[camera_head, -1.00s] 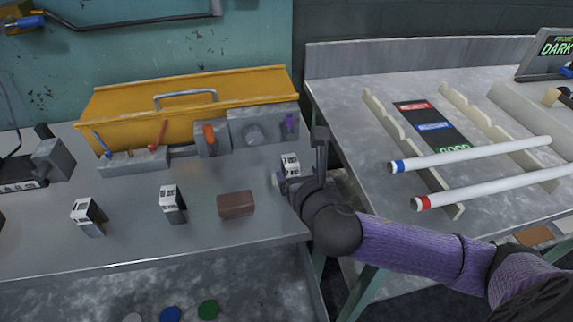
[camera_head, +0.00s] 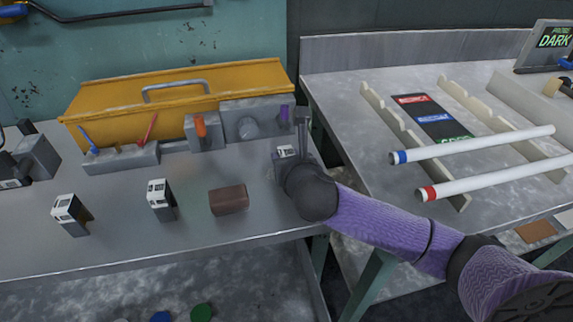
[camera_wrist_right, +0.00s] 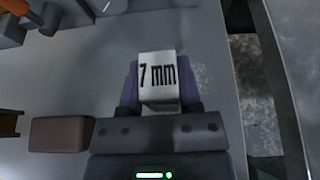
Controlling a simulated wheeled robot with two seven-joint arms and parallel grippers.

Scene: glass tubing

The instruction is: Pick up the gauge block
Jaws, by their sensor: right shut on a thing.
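A gauge block (camera_wrist_right: 158,80) with a white face marked "7 mm" sits between the fingers of my right gripper (camera_wrist_right: 160,92) in the right wrist view, and the jaws are shut on it. In the head view my right gripper (camera_head: 288,158) is near the right end of the left bench, and the white top of this block (camera_head: 286,152) shows beside it. The block's lower part is hidden, so I cannot tell whether it touches the bench. Two similar blocks stand to the left, one nearer the middle (camera_head: 161,199) and one farther left (camera_head: 70,213). My left gripper is not in view.
A brown block (camera_head: 229,199) lies left of my right gripper. A yellow toolbox (camera_head: 180,100) and grey tool holders (camera_head: 122,160) stand behind. On the right bench, two white tubes (camera_head: 480,147) rest across notched rails (camera_head: 395,120). Bare bench lies in front of the blocks.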

